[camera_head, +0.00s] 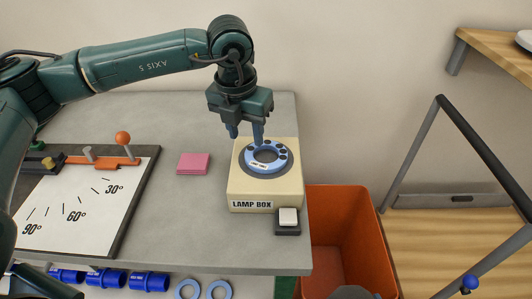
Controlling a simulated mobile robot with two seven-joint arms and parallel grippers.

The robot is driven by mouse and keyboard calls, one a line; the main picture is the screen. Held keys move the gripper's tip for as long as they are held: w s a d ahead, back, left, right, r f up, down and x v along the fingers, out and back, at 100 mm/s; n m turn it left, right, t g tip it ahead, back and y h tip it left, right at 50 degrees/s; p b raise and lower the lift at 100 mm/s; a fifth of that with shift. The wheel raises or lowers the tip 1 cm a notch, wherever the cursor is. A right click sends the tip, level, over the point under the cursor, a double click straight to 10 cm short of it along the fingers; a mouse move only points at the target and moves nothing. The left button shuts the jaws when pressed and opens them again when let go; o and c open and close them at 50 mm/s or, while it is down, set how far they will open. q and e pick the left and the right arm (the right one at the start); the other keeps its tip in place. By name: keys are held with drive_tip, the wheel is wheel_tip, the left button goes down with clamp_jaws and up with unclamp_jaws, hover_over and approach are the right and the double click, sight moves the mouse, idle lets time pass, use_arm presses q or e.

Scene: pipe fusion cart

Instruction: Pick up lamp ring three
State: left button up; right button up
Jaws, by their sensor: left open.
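A blue ring with dark round spots and a small white label (279,163) lies flat on a dark round seat on top of the cream lamp box (240,188). The label is too small to read, so I cannot tell whether this is lamp ring three. My left gripper (246,139) points down at the box's back left, with its fingers apart. One finger overlaps the ring's back edge in the picture; I cannot tell whether it touches. Two plain light-blue rings (219,282) show below the table's front edge.
A small dark block with a white top (288,217) is at the box's front right corner. A pink pad (194,163) and an angle board (75,215) lie left. An orange bin (350,230) stands right of the table (185,225).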

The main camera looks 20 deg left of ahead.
sight(250, 149)
use_arm(q)
drive_tip(key=f, duration=0.2)
drive_tip(key=w+f, duration=0.1)
drive_tip(key=f, duration=0.1)
drive_tip(key=shift+d+p, duration=0.2)
drive_tip(key=shift+p, duration=0.1)
drive_tip(key=shift+r, duration=0.1)
drive_tip(key=shift+c, duration=0.4)
clamp_jaws()
